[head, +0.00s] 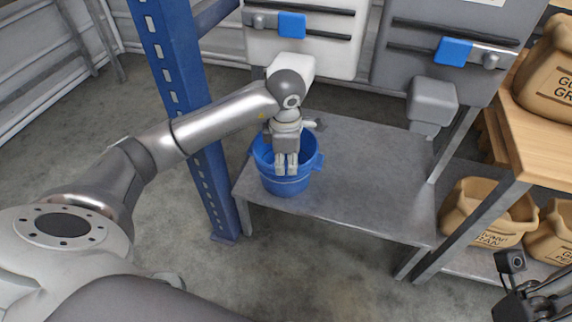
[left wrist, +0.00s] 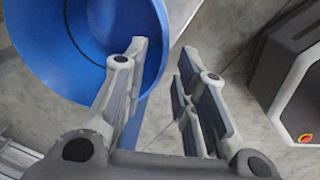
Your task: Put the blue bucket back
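The blue bucket (head: 287,184) stands upright on the grey metal shelf (head: 365,180), near its left end, below the left light-coloured hopper (head: 308,65). My left gripper (head: 287,168) points down at the bucket's near side, overlapping its rim. In the left wrist view, the bucket (left wrist: 45,60) fills the upper left. The left gripper's fingers (left wrist: 163,52) are apart there, with the bucket's rim edge showing between them; contact is not clear. Part of my right arm's end (head: 535,298) shows at the lower right; its fingers cannot be made out.
A grey hopper (head: 440,60) with a spout stands to the right. A blue upright post (head: 190,110) is close left of the bucket. Brown sacks (head: 490,212) lie on the lower right rack, another (head: 550,75) on the wooden top. The shelf right of the bucket is clear.

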